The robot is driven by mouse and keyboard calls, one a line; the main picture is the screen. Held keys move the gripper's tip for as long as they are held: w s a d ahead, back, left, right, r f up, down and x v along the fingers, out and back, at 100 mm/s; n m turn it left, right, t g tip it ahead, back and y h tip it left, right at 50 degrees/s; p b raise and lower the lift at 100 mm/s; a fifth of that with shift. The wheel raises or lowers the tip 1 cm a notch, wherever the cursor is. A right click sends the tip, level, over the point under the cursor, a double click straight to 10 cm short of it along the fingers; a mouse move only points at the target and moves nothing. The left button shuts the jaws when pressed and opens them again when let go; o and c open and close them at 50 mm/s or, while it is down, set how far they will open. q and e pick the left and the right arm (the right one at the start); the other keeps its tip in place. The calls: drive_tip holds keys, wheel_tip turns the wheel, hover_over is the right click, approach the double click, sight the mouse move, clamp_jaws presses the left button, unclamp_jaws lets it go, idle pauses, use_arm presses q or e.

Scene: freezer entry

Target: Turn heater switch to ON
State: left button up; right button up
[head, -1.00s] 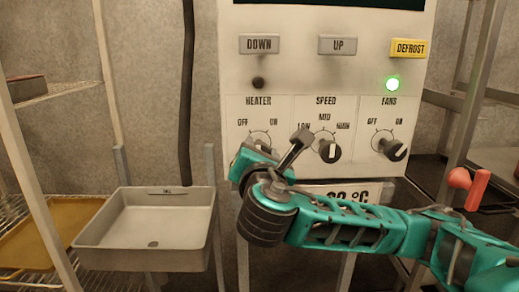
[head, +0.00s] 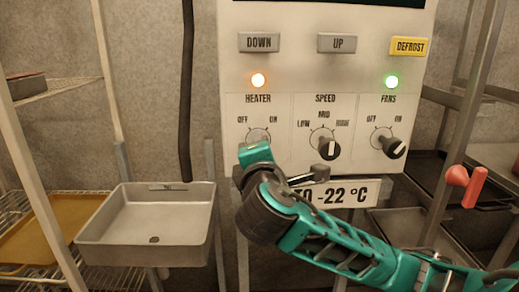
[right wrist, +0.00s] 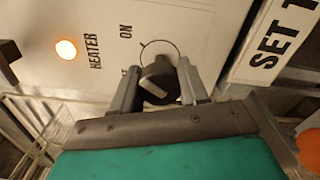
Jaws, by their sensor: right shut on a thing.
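The heater switch is a black rotary knob on the white control panel (head: 230,110), under the HEATER label with OFF at left and ON at right. In the head view my right gripper hides the knob, and only the top of its dial ring shows. In the right wrist view the knob (right wrist: 157,82) sits between the fingers of my right gripper (right wrist: 160,85), which is shut on it. The lamp (head: 259,80) above HEATER glows orange and also shows in the right wrist view (right wrist: 66,49). My left gripper is not in view.
The speed knob (head: 329,149) and fans knob (head: 394,147) sit to the right on the panel. A green lamp (head: 391,82) is lit above FANS. A temperature sign (head: 345,195) hangs below.

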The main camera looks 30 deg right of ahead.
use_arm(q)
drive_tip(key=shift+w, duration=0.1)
use_arm(e)
drive_tip(key=shift+m, duration=0.3)
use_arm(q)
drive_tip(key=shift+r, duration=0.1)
use_arm(e)
drive_tip(key=o, duration=1.1)
drive_tip(key=shift+c, duration=0.2)
drive_tip(key=shift+s, duration=0.1)
use_arm(q)
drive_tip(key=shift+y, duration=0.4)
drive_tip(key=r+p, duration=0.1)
drive_tip(key=p, duration=0.1)
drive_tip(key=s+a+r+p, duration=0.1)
drive_tip(key=p, duration=0.1)
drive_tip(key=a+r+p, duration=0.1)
drive_tip(key=p, duration=0.2)
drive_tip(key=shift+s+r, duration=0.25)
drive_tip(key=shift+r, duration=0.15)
use_arm(e)
drive_tip(key=v, duration=1.2)
drive_tip(key=shift+s, duration=0.4)
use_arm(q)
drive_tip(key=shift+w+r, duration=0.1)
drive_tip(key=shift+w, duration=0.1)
use_arm(e)
drive_tip(key=shift+a, duration=0.2)
